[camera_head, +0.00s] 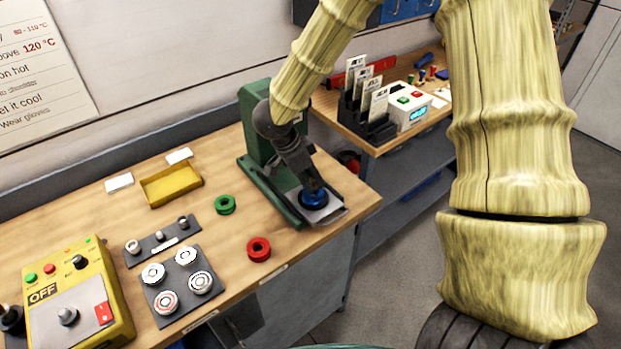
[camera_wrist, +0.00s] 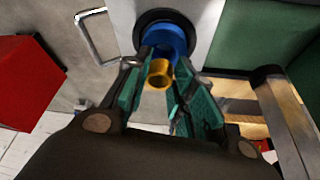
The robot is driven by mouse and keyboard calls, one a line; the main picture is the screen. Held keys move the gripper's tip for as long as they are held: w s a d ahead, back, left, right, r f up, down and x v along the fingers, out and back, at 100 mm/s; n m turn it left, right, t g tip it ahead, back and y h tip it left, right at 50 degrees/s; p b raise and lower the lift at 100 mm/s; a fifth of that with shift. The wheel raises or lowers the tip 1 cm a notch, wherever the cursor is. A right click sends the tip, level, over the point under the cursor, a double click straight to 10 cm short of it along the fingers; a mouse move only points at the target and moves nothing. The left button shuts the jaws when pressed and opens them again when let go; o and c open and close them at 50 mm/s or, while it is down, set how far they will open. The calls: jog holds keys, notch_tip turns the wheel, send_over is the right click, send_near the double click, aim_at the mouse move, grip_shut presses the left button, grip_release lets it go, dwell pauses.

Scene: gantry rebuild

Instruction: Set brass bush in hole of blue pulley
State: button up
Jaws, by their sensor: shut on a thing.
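The blue pulley (camera_head: 313,199) sits on the light plate of the green press, under my gripper (camera_head: 309,184). In the wrist view the blue pulley (camera_wrist: 166,38) shows on a dark round seat, partly hidden by the fingers and the bush. My gripper (camera_wrist: 160,84) is shut on the brass bush (camera_wrist: 159,73), a gold ring with an open bore, between its teal fingertips. The bush overlaps the near edge of the pulley in that view. I cannot tell whether it is touching the pulley or has entered its hole. The head view hides the bush.
The green press (camera_head: 256,101) rises close behind my gripper. A green ring (camera_head: 225,204) and a red ring (camera_head: 258,249) lie on the wooden bench to the left. Beyond them are a yellow tray (camera_head: 171,186), dark holder plates and a yellow control box (camera_head: 78,300).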

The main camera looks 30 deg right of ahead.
jog(key=shift+f+b, duration=0.65)
jog(key=shift+f, duration=0.45)
jog(key=shift+s+f, duration=0.25)
jog(key=shift+f, duration=0.05)
jog(key=o, duration=0.9)
jog(key=shift+a, duration=0.1)
jog(key=shift+o, duration=1)
jog(key=shift+f, duration=0.1)
jog(key=shift+w, duration=0.2)
